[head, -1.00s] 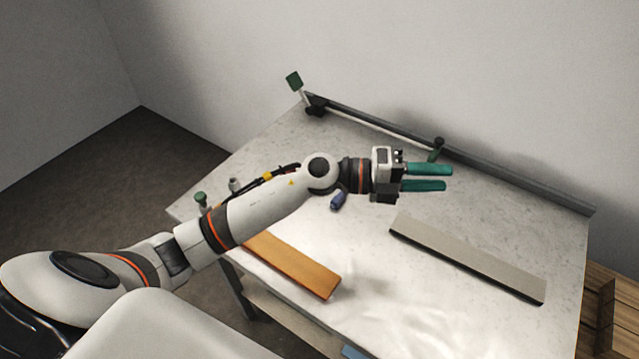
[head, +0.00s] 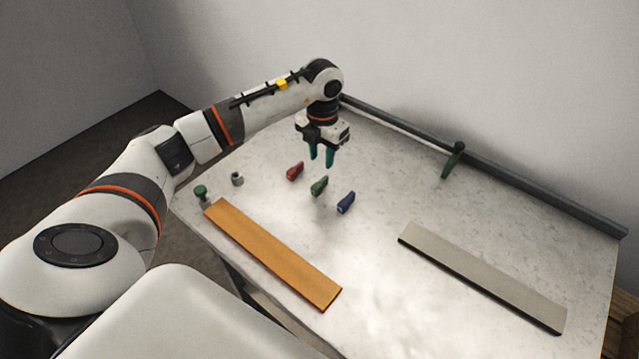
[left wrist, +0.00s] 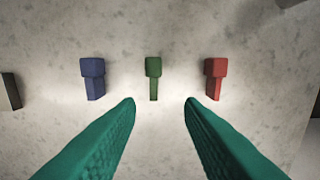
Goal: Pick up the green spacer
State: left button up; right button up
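The green spacer (head: 319,186) lies on the pale table between a red piece (head: 295,171) and a blue piece (head: 346,202). In the left wrist view the green spacer (left wrist: 153,77) lies beyond the fingertips, close to midway between them. My left gripper (head: 322,160) points down above the table, behind the spacer in the head view. Its teal fingers are apart with nothing between them, as the left wrist view shows too (left wrist: 160,102). My right gripper is not in either view.
The blue piece (left wrist: 93,78) and red piece (left wrist: 215,78) flank the spacer closely. An orange board (head: 272,252) and a grey board (head: 483,277) lie on the table (head: 390,310). A green knob (head: 201,192) and small grey part (head: 237,179) are at left. A dark rail (head: 520,178) edges the back.

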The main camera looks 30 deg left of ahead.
aim_at(323, 179)
pick_arm(q)
jog(key=shift+f, duration=0.75)
jog(key=f, duration=0.1)
jog(key=f+p, duration=0.1)
jog(key=f, duration=0.1)
jog(key=f+p, duration=0.1)
jog(key=shift+s+d+f, duration=0.15)
jog(key=shift+s+d, duration=0.05)
jog(key=shift+d, duration=0.15)
jog(key=shift+f, duration=0.5)
grip_shut()
